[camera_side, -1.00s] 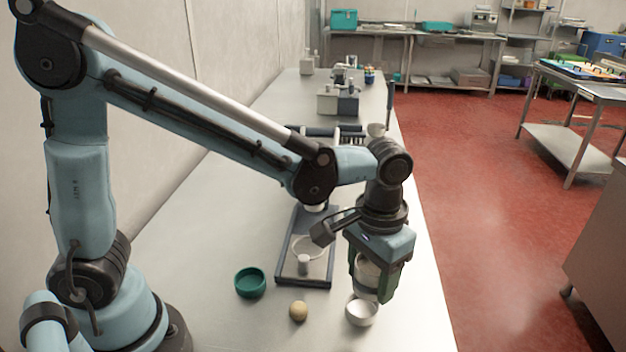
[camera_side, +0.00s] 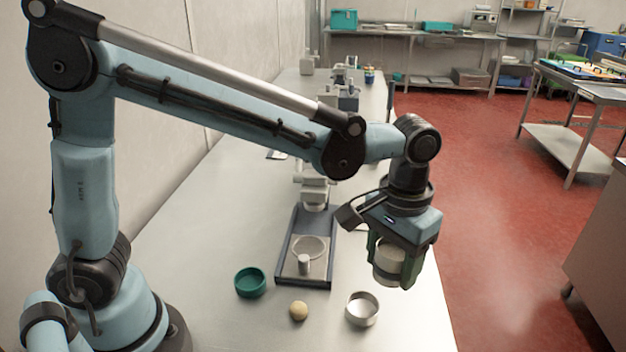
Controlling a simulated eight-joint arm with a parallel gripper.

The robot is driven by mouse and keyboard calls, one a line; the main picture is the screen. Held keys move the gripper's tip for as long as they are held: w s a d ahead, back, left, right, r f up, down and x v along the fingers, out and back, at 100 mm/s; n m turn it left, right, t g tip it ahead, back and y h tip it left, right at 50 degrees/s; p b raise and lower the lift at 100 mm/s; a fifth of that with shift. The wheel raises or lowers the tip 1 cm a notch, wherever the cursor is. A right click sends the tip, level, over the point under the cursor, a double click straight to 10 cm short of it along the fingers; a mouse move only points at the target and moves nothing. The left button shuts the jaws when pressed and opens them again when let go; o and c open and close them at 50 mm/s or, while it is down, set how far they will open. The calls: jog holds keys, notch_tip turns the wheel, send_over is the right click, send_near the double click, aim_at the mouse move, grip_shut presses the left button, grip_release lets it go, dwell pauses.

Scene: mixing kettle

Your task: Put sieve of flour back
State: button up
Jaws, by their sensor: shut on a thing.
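My gripper (camera_side: 393,272) hangs pointing down over the right side of the bench. It is shut on a pale, roughly cylindrical container (camera_side: 388,262), which looks to be the sieve of flour. The green-and-dark fingers cover part of it, and its contents cannot be seen. The held sieve is above the bench near its right edge, apart from the metal bowl (camera_side: 362,309), which stands lower and slightly to the left.
A teal bowl (camera_side: 250,283) and a tan ball (camera_side: 299,311) stand on the bench. Behind them is a dark-framed stand (camera_side: 288,268) with a ring and a small pale cylinder. More equipment (camera_side: 347,98) stands farther back. Red floor lies beyond the bench's right edge.

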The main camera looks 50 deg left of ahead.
jog(key=w+a+f, duration=0.4)
jog(key=w+a, duration=0.1)
jog(key=w+a+f, duration=0.3)
jog(key=shift+a, duration=0.2)
jog(key=shift+f, duration=1.95)
jog(key=shift+f, duration=0.15)
jog(key=o, duration=1.1)
